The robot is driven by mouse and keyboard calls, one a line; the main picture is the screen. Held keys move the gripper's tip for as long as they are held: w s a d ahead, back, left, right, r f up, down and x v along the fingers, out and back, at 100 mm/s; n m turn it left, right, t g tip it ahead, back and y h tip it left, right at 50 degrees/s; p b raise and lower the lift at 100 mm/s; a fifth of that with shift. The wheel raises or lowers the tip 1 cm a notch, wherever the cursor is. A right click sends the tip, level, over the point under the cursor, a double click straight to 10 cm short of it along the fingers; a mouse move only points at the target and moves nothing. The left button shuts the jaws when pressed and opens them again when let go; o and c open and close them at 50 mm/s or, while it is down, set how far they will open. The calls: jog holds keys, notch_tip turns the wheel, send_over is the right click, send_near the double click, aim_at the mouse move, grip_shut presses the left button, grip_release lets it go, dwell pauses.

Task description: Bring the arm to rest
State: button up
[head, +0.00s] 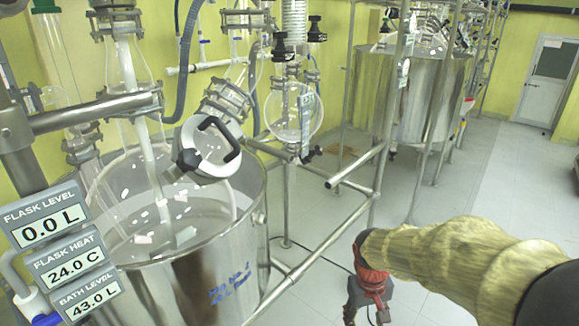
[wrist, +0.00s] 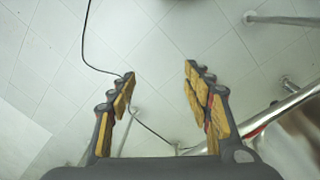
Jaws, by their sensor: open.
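My gripper (wrist: 158,85) is open and empty in the wrist view, its two yellow-padded fingers spread apart over the tiled floor. In the head view my arm, in a tan sleeve, reaches in from the right edge. The red part of my gripper (head: 370,280) hangs at its end, low in the picture, to the right of the near steel vessel (head: 190,285). The fingertips are hard to make out in the head view. Nothing is between the fingers.
A steel frame rail (head: 310,262) runs between the near vessel and my gripper. A rail also shows at the right in the wrist view (wrist: 275,112). A black cable (wrist: 88,45) lies on the floor (head: 470,190). A second steel vessel (head: 432,100) stands behind. Floor at right is clear.

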jog(key=s+r+m+t+y+p, duration=0.1)
jog(key=s+r+t, duration=0.4)
jog(key=s+r, duration=1)
notch_tip(320, 180, up, 4)
jog(key=shift+s+r+m+p, duration=0.15)
jog(key=shift+s+m+p, duration=0.15)
jog(key=shift+p, duration=0.6)
jog(key=shift+r, duration=0.1)
